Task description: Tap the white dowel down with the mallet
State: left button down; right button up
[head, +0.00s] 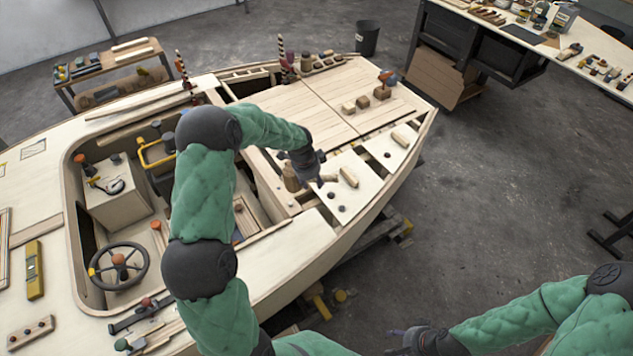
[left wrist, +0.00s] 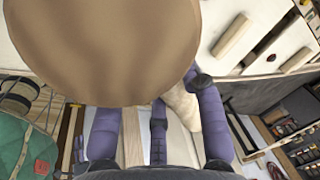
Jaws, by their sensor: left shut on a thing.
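My left gripper (head: 313,172) is over the pale front panels of the hull. It is shut on the mallet, whose tan round head (left wrist: 105,50) fills much of the left wrist view. Part of the pale handle (left wrist: 183,105) shows between the purple fingers (left wrist: 158,130). I cannot pick out the white dowel for certain in either view. My right gripper (head: 408,340) is at the bottom edge, away from the hull, and its fingers are too unclear to read.
A pale wood block (head: 348,177) lies on the panel (head: 350,198) right of the left gripper, near dark round spots. Another block (head: 400,139) lies farther right. Small blocks (head: 363,102) stand on the planked deck (head: 305,110). The steering wheel (head: 118,266) is at left.

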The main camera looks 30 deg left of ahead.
pick_arm(q)
jog(key=shift+s+b+x, duration=0.2)
jog(key=shift+b+x, duration=0.4)
jog(key=shift+x, duration=0.3)
jog(key=shift+s+b+x, duration=0.2)
jog(key=shift+b+x, duration=0.4)
jog(key=shift+x, duration=0.3)
jog(key=shift+s+b+x, duration=0.2)
jog(key=shift+b+x, duration=0.4)
jog(key=shift+x, duration=0.3)
jog(key=shift+a, duration=0.15)
jog(key=b+x, duration=0.1)
jog(key=x, duration=0.1)
jog(key=s+b+x, duration=0.1)
jog(key=b+x, duration=0.1)
jog(key=shift+w+f, duration=0.1)
jog(key=shift+f, duration=0.25)
jog(key=p+v, duration=0.1)
jog(key=v, duration=0.1)
jog(key=w+p+v, duration=0.1)
jog(key=p+v, duration=0.1)
jog(key=shift+s+r, duration=0.1)
jog(key=shift+r, duration=0.35)
